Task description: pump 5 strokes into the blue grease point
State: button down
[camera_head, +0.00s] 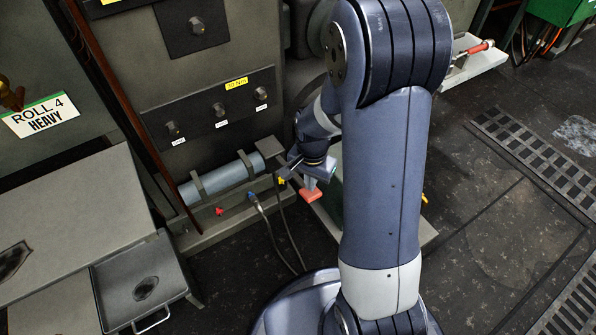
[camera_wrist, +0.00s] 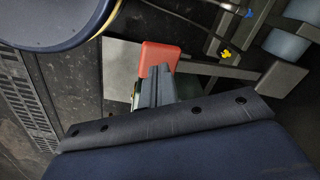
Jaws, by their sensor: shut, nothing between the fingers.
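The blue grease point (camera_head: 252,197) is at the low rail, with a hose coupler at it. A blue fitting also shows at the top of the wrist view (camera_wrist: 248,13). A red block (camera_head: 311,193), apparently the pump's handle or pedal, is just below my gripper (camera_head: 306,180). In the wrist view the red block (camera_wrist: 150,55) lies at the tips of my shut, empty gripper (camera_wrist: 160,70). I cannot tell whether they touch. A red grease point (camera_head: 220,211) and a yellow one (camera_head: 281,180) are on either side of the blue.
A grey-blue cylinder (camera_head: 225,177) lies in brackets behind the rail. A panel with several knobs (camera_head: 218,109) is above it. A grey tray (camera_head: 140,285) and a bench are at left. Hoses (camera_head: 285,240) run over the floor. Open floor (camera_head: 490,215) is at right.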

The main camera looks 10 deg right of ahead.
jog(key=shift+r, duration=0.4)
jog(key=shift+f, duration=0.1)
jog(key=shift+f+b, duration=2.95)
jog(key=shift+f, duration=1.05)
jog(key=shift+r, duration=0.1)
notch_tip(320, 180, up, 8)
jog(key=p, duration=0.7)
